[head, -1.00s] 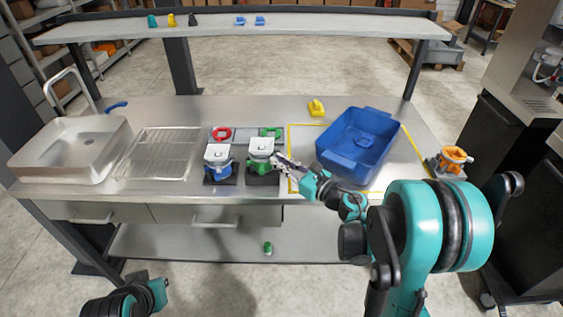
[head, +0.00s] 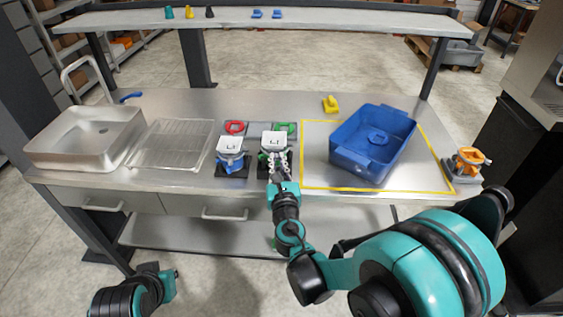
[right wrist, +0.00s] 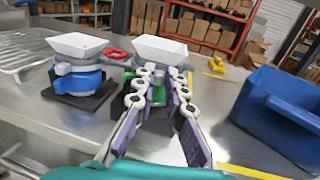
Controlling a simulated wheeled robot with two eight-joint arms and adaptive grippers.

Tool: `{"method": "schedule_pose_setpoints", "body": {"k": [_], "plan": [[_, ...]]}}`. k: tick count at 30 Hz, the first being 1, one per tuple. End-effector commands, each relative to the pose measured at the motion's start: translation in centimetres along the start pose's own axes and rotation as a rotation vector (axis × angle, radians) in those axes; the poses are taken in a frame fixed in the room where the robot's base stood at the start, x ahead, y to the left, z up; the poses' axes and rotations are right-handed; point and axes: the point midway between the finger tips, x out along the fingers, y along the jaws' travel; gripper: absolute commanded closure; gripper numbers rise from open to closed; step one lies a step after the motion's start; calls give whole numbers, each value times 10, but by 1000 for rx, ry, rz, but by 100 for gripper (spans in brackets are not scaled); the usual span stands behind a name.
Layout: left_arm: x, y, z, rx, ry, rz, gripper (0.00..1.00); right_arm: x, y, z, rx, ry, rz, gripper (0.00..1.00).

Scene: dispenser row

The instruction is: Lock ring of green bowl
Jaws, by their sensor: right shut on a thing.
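The green-bowl dispenser stands on a black base at the counter's front edge, with a white square hopper (head: 274,140) on top. Its green part (right wrist: 157,94) shows between my fingers in the right wrist view, where the white hopper (right wrist: 162,48) rises above them. My right gripper (head: 277,162) reaches it from the front, its fingers on either side, shut on the green part. The fingers hide much of the ring, so its turn position cannot be told. My left gripper (head: 166,284) hangs at the lower left, away from the counter; its fingers are unclear.
A blue dispenser (head: 230,160) stands close on the left. A red ring (head: 235,127) and a green piece (head: 285,127) lie behind. A blue bin (head: 372,145) stands right, inside yellow lines. A drying rack (head: 168,147) and sink (head: 85,140) are left.

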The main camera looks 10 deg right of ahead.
Motion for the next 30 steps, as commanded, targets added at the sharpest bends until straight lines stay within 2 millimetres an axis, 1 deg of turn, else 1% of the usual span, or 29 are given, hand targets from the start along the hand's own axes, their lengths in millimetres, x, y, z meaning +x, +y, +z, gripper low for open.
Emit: {"method": "schedule_pose_setpoints", "body": {"k": [1,7,18,19,21,30], "plan": [[0,0,0,0,0,0,100,0,3,0,0,0,-10,100],[1,0,0,0,0,0,100,0,4,0,0,0,-42,100],[1,0,0,0,0,0,100,1,3,0,0,0,-46,100],[1,0,0,0,0,0,100,1,3,0,0,0,-46,81],[1,0,0,0,0,0,100,1,3,0,0,0,-46,67],[1,0,0,0,0,0,100,-1,3,0,0,0,-46,67]]}}
